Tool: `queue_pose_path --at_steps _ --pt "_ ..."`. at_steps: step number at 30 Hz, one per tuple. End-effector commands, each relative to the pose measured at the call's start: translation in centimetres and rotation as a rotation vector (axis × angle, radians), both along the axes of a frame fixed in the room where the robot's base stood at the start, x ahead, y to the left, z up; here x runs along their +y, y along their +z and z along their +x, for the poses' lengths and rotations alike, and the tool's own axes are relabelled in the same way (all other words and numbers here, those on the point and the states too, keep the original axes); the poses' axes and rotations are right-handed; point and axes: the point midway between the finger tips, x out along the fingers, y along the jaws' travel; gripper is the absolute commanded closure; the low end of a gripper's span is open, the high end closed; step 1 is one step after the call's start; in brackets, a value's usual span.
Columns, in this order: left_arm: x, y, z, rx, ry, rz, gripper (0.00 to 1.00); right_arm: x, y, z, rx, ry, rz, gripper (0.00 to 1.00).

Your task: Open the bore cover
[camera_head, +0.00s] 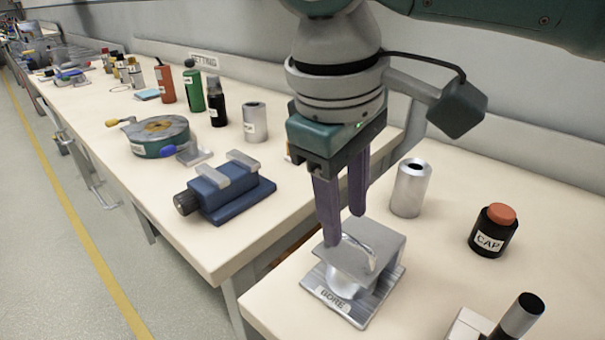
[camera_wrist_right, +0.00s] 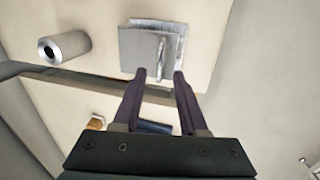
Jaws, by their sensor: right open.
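The bore cover (camera_head: 364,247) is a flat grey plate with a thin curved handle (camera_head: 371,252) on its top. It sits over the metal bore block (camera_head: 327,299), whose base carries the label BORE, near the front table edge. My right gripper (camera_head: 345,225) is open and points down above the cover, its two dark fingers near the handle. In the right wrist view the cover (camera_wrist_right: 140,50) lies just beyond the fingertips (camera_wrist_right: 161,74), with the handle (camera_wrist_right: 162,60) roughly in line with the gap. I cannot tell whether the fingers touch it. My left gripper is not in view.
A silver hollow cylinder (camera_head: 411,188) stands behind the bore block. A black jar labelled CAP (camera_head: 493,232) with an orange top is to the right. A blue vise (camera_head: 225,190) sits on the neighbouring table, left of a gap. Table surface between cylinder and jar is clear.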

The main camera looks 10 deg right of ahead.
Motion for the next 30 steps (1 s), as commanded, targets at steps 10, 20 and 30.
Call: queue_pose_path --at_steps 10,20,30 --pt "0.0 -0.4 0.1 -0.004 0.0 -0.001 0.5 -0.4 -2.2 0.3 0.0 0.001 -0.001 0.58" --pt "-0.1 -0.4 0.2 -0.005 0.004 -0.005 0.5 -0.3 -2.2 0.3 -0.001 0.001 0.0 0.78" --pt "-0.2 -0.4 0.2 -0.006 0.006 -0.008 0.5 -0.3 -2.2 0.3 -0.001 0.001 0.0 1.0"
